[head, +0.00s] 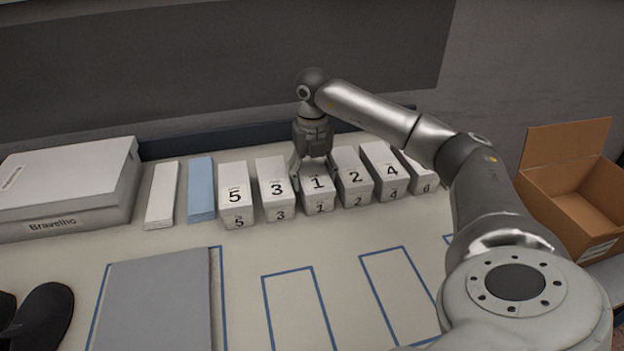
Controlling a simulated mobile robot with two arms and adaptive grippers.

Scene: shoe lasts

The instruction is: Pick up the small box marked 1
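The small white box marked 1 (318,201) stands in the middle of a row of numbered boxes at the back of the table. My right gripper (315,176) points down over it, with its fingers around the top part of the box. One finger shows at the box's left side and the other at its right. I cannot tell whether the fingers touch the box. The gripper body hides the box's rear part. My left gripper is not in view.
Box 3 (275,189) and box 2 (353,178) stand close on either side. Boxes 5 (236,197), 4 (383,172) and 6 (424,187) flank them. A grey slab (155,300) lies front left; an open cardboard box (565,180) stands right.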

